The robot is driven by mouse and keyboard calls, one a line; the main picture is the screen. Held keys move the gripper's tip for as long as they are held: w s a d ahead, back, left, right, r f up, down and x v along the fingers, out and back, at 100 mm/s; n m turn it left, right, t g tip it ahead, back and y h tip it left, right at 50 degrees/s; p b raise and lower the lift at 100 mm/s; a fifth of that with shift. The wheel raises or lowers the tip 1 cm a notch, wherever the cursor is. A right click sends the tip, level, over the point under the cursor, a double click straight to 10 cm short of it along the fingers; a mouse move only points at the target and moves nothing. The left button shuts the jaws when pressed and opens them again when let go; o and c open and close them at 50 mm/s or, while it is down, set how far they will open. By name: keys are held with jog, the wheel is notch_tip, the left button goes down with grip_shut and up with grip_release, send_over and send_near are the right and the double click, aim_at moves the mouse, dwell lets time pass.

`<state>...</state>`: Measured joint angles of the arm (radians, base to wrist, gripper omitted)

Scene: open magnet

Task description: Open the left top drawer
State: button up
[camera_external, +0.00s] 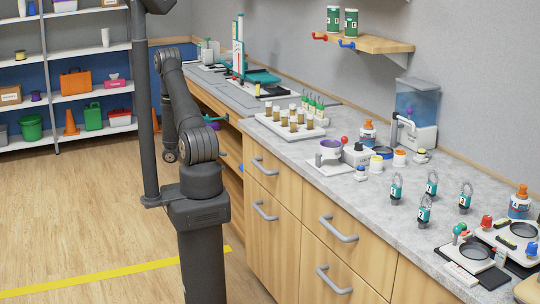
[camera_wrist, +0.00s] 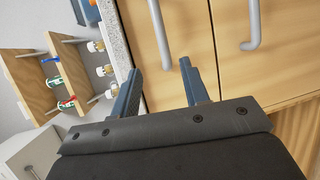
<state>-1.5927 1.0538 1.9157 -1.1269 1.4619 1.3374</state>
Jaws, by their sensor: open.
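The left top drawer (camera_external: 277,187) has a light wood front with a grey bar handle (camera_external: 264,167) and looks closed below the countertop. In the wrist view, which is turned on its side, its handle (camera_wrist: 160,36) runs down from the top edge, with its lower end near the gap between my fingertips. My gripper (camera_wrist: 159,70) is open, with its two dark fingers apart and nothing held. The fingers point toward the drawer front; I cannot tell the distance to the handle. In the external view the gripper is not clearly seen.
A lower left drawer handle (camera_wrist: 252,25) is beside it, and another drawer handle (camera_external: 338,229) is further right. The grey countertop (camera_external: 300,152) carries a rack of vials (camera_external: 293,122) and several small items. Open wooden shelves lie left of the drawers. The floor in front is clear.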

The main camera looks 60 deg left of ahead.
aim_at(257, 166)
jog(key=x, duration=1.7)
jog(key=shift+w+d+f, duration=0.1)
jog(key=shift+f, duration=0.05)
grip_shut()
